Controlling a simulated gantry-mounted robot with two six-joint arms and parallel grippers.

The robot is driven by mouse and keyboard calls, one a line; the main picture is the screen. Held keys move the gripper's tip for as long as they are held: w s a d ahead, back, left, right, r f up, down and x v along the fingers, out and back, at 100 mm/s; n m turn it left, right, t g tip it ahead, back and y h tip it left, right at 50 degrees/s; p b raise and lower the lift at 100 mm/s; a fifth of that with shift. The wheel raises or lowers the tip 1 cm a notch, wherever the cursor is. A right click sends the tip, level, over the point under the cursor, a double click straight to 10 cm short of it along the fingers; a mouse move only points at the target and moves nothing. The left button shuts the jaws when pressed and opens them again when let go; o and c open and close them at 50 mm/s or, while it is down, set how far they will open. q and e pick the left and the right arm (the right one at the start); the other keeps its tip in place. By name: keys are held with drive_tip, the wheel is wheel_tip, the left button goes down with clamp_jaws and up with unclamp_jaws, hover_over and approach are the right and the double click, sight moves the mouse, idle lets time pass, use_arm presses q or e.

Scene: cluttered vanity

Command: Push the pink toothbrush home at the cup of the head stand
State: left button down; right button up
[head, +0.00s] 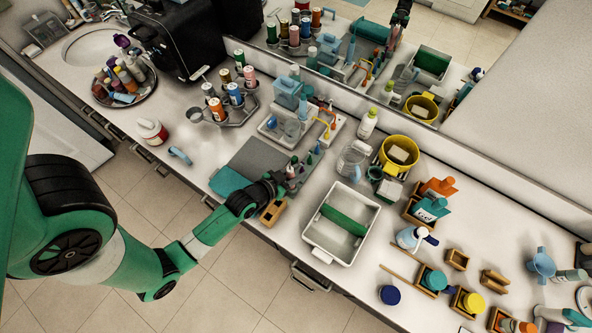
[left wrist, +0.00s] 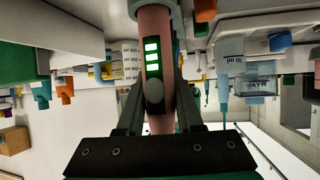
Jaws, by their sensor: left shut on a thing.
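My left gripper (head: 272,186) is over the counter beside the small grey head stand (head: 297,183). In the left wrist view the same gripper (left wrist: 156,95) is shut on the pink toothbrush (left wrist: 154,28). Its thick pink handle carries a dark panel with green bars and a round button, and runs between the fingers out of the top of the picture. In the head view the toothbrush is too small and hidden by my gripper to make out. Several small coloured heads (head: 310,160) stand at the stand. I cannot tell how the toothbrush meets the cup. My right gripper is not in view.
A grey mat (head: 245,160) lies left of the stand, and a small wooden box (head: 272,213) sits just in front. A white tray (head: 318,245) with a green strip stands to the right. A clear jug (head: 353,160) and white bottle (head: 367,124) stand behind, near the mirror.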

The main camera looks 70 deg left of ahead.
use_arm(q)
drive_tip(key=shift+f+b, duration=0.4)
drive_tip(key=shift+f, duration=0.2)
drive_tip(key=shift+c, duration=2.4)
unclamp_jaws()
drive_tip(key=p+v, duration=0.1)
drive_tip(key=v, duration=1)
drive_tip(key=shift+s+r, duration=0.2)
drive_tip(key=shift+d, duration=0.1)
